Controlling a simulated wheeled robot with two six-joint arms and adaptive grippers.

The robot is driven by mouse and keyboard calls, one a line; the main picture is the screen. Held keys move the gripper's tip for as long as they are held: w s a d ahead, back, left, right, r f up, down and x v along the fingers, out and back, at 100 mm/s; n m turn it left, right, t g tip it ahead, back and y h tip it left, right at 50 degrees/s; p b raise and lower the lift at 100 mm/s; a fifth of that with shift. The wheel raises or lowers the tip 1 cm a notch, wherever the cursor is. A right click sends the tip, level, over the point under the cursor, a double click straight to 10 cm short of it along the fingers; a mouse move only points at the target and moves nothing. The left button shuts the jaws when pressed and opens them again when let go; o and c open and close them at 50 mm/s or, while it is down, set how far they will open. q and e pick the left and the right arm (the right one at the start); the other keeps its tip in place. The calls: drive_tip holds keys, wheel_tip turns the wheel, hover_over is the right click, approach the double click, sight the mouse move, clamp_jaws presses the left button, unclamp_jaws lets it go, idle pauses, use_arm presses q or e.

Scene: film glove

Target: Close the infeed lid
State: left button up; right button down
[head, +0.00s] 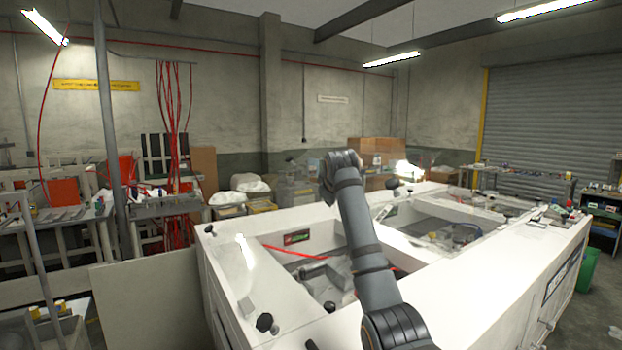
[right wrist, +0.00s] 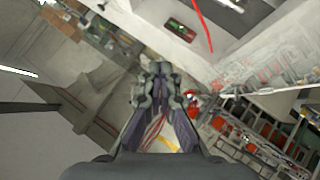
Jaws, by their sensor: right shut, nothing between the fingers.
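A large white machine (head: 480,262) with open compartments in its top fills the middle and right of the head view. A flat pale panel (head: 145,300) stands beside its left side; I cannot tell whether it is the infeed lid. No lid lies over the near compartment, which is open and shows grey parts inside. My right arm reaches up across the machine in the head view, and its gripper cannot be made out there. In the right wrist view my right gripper (right wrist: 160,72) is shut and empty, apart from any lid. My left gripper is not in view.
Black knobs (head: 264,322) stand on the machine's top. A red line runs across the near compartment. Cluttered benches (head: 160,208) with red cables stand at the left, cardboard boxes (head: 375,150) behind, and a green bin (head: 588,270) at the right.

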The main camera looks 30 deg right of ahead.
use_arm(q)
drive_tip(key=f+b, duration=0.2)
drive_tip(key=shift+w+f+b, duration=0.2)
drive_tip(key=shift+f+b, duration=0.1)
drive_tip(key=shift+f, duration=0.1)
use_arm(e)
drive_tip(key=d+f+m+y, duration=0.1)
drive_tip(key=d+f, duration=0.3)
drive_tip(key=f, duration=0.6)
drive_tip(key=d+f+m+y, duration=0.2)
drive_tip(key=d+f+y, duration=0.2)
drive_tip(key=f, duration=0.7)
drive_tip(key=shift+f+g+y, duration=0.3)
drive_tip(key=shift+f, duration=0.1)
use_arm(q)
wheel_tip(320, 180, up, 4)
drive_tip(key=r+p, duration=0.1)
drive_tip(key=p, duration=0.4)
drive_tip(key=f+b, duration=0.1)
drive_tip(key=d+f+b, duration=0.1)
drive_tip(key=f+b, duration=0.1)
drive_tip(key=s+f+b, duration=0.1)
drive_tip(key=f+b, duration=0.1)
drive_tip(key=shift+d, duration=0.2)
use_arm(e)
drive_tip(key=s+r, duration=0.7)
drive_tip(key=r, duration=0.5)
drive_tip(key=shift+d+r, duration=0.2)
drive_tip(key=shift+d, duration=0.05)
drive_tip(key=shift+w, duration=0.1)
